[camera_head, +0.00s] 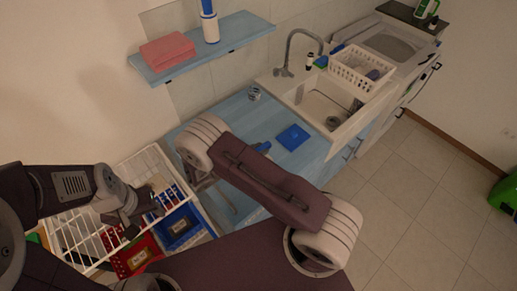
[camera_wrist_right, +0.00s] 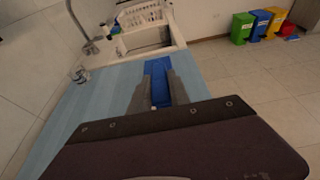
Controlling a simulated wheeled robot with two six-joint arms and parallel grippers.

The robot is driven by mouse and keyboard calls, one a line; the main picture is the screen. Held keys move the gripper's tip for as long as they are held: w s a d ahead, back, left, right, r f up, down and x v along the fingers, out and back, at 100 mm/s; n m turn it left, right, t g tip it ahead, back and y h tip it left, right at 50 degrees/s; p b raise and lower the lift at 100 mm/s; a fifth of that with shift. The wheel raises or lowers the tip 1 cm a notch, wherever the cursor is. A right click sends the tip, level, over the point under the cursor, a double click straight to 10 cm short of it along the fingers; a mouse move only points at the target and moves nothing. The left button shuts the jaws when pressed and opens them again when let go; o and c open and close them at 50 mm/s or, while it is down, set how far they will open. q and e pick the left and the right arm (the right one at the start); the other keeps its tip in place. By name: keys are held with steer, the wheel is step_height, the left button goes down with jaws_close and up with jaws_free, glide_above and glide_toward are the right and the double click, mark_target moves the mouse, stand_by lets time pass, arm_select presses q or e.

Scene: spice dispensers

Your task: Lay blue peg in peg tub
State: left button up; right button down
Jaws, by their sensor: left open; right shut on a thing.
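My right gripper (camera_wrist_right: 159,88) is shut on the blue peg (camera_wrist_right: 160,94), which shows as a narrow blue strip between its fingers above the blue counter. In the head view my right arm hides most of this gripper; a small bit of blue (camera_head: 263,147) shows beside the arm. A flat blue square thing (camera_head: 293,137) lies on the counter just beyond it; I cannot tell whether it is the peg tub. In the wrist view it seems to lie behind the peg (camera_wrist_right: 157,66). My left gripper (camera_head: 148,212) is open over the white wire basket.
The white wire basket (camera_head: 63,222) has red and blue boxes beside it. A small patterned cup (camera_head: 254,94) stands at the counter's back edge. The sink (camera_head: 322,108) with a white dish rack (camera_head: 361,70) is beyond. A wall shelf (camera_head: 243,35) holds a pink cloth (camera_head: 167,50).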

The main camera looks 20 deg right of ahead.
step_height(320, 180, down, 5)
steer(key=b, duration=0.3)
steer(key=shift+w+f, duration=0.1)
steer(key=shift+w, duration=0.1)
steer(key=c, duration=1.1)
jaws_free()
steer(key=shift+c, duration=0.2)
